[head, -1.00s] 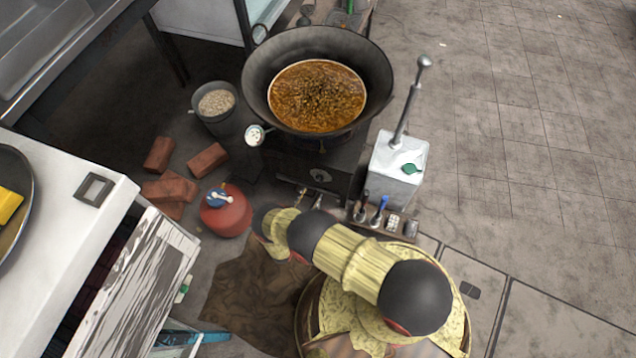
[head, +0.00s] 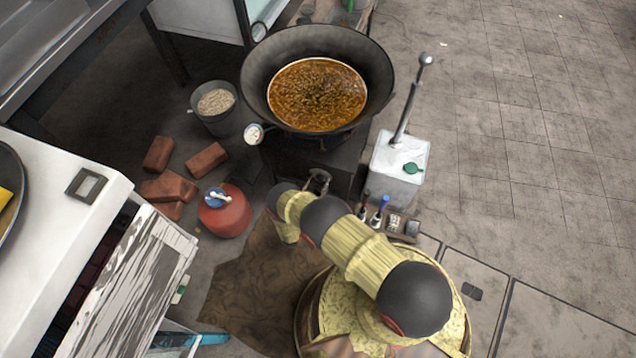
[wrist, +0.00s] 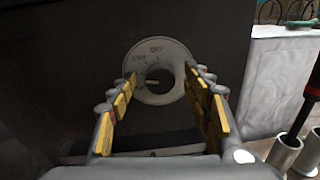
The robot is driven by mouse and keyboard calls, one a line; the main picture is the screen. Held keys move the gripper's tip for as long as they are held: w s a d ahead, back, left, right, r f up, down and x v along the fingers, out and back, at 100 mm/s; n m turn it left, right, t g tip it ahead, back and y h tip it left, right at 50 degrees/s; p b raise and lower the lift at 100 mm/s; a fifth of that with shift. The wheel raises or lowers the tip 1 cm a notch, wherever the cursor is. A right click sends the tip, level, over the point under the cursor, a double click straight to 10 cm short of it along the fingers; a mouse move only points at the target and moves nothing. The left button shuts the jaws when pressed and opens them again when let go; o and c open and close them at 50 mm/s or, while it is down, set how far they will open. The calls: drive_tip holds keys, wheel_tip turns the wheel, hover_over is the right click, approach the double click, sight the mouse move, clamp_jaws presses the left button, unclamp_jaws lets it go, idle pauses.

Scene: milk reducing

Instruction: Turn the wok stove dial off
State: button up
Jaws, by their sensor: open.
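The stove dial (wrist: 152,92) is a round grey plate with printed marks, "OFF" at its top, and a dark round centre with a pale pointer toward the lower left. It is on the dark front of the wok stove (wrist: 70,60). My gripper (wrist: 166,78) is open and faces the dial, with one yellow-padded finger on each side of it in the wrist view. I cannot tell whether the fingers touch it. In the head view my gripper (head: 318,180) is at the front of the stove (head: 340,160), and the dial is hidden there.
A wok (head: 260,75) of brown food sits on the stove. A white box (head: 398,158) with a lever stands right of it. A tool rack (head: 405,228) is close right of my gripper. A red gas canister (head: 228,215) and bricks (head: 205,160) lie left.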

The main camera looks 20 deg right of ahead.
drive_tip(key=shift+c, duration=1.1)
drive_tip(key=c, duration=1)
drive_tip(key=shift+o, duration=0.2)
drive_tip(key=shift+m, duration=0.4)
drive_tip(key=m, duration=0.3)
drive_tip(key=shift+m, duration=0.3)
drive_tip(key=m, duration=0.3)
drive_tip(key=shift+y, duration=0.3)
drive_tip(key=m, duration=0.6)
drive_tip(key=shift+r+y, duration=0.15)
drive_tip(key=shift+y, duration=0.15)
drive_tip(key=shift+m, duration=1)
drive_tip(key=shift+w+r, duration=0.1)
